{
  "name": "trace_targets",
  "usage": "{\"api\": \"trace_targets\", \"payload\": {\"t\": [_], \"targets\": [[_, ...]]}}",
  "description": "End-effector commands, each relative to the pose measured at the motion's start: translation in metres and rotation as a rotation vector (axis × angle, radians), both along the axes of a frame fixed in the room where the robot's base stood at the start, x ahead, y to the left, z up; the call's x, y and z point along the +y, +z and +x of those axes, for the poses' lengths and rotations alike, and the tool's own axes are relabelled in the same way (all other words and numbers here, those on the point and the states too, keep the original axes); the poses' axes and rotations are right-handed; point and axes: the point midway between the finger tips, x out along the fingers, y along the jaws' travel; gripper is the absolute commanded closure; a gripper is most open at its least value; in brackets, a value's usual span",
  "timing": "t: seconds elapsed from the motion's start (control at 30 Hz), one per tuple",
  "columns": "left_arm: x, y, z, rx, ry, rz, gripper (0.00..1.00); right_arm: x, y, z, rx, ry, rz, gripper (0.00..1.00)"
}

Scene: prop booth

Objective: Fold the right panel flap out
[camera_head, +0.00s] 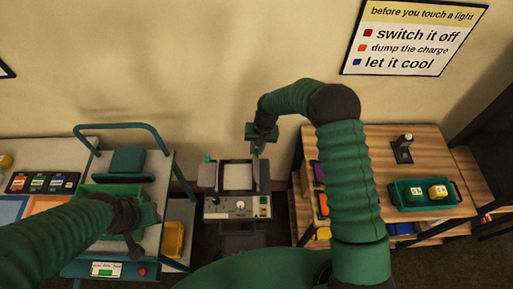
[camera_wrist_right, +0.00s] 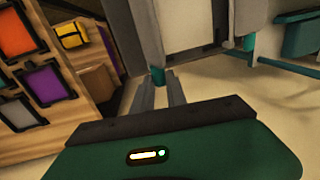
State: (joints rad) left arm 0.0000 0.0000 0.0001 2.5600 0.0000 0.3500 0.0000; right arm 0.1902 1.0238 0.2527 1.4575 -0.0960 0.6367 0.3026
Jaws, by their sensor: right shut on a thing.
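The device with a pale square panel (camera_head: 238,177) stands low at the middle of the head view, with dials on its front. Its right flap (camera_head: 264,177) is a narrow grey strip on the right side, and the left flap (camera_head: 207,175) carries a teal knob. My right gripper (camera_head: 259,148) is at the right flap's upper end. In the wrist view, its fingers (camera_wrist_right: 158,82) are shut on a teal knob (camera_wrist_right: 158,74) at the corner of the grey flap (camera_wrist_right: 139,30). My left gripper (camera_head: 127,215) is over the cart; its fingers are unclear.
The teal-railed cart (camera_head: 155,160) stands left of the device. A yellow bin (camera_head: 174,238) is low beside the cart. Wall space behind the device is clear.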

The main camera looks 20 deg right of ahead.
Motion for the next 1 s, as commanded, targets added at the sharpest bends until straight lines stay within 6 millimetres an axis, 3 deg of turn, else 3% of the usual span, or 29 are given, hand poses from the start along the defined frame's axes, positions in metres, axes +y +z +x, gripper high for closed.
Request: {"api": "trace_targets", "payload": {"t": [0.73, 1.0], "targets": [[0.0, -0.001, 0.0, 0.0, 0.0, 0.0, 0.64, 0.002, 0.0, -0.002, 0.004, 0.001, 0.007, 1.0], [0.0, -0.01, 0.0, 0.0, 0.0, 0.0, 0.64, -0.003, -0.002, -0.003, -0.016, -0.004, 0.083, 1.0]]}}
